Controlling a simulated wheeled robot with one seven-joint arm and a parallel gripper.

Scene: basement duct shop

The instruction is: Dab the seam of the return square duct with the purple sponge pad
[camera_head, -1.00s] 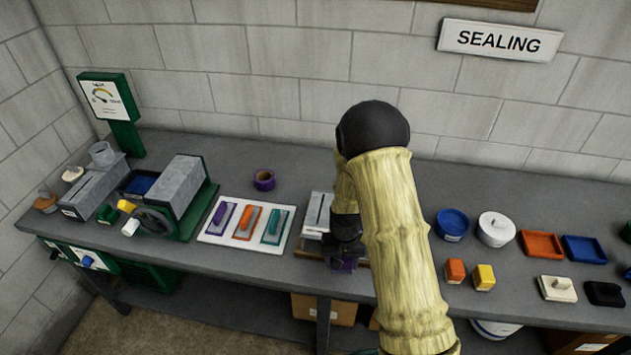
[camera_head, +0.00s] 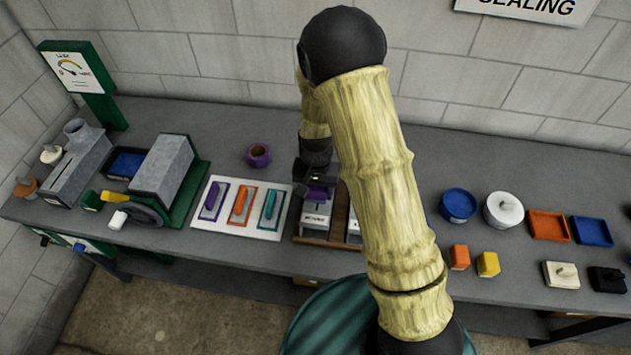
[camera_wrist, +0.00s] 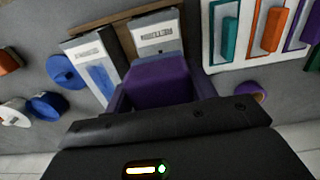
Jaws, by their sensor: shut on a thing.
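My gripper (camera_head: 317,184) is shut on the purple sponge pad (camera_wrist: 158,84), which fills the middle of the wrist view between the fingers. In the head view the pad (camera_head: 319,195) is a small purple patch under the gripper. A grey-white duct piece (camera_head: 317,220) with a label stands in a wooden rack just below the pad; it also shows in the wrist view (camera_wrist: 156,22). Its label is too small to read surely. I cannot tell whether pad and duct touch. A second labelled duct (camera_wrist: 88,55) with a blue patch stands beside it. The seam is not clearly visible.
A white board (camera_head: 270,228) with purple, orange and teal tools lies left of the rack (camera_head: 307,241). A purple tape roll (camera_head: 258,154) is behind it. Blue (camera_head: 457,204) and white (camera_head: 503,209) tubs stand right. My arm hides part of the bench.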

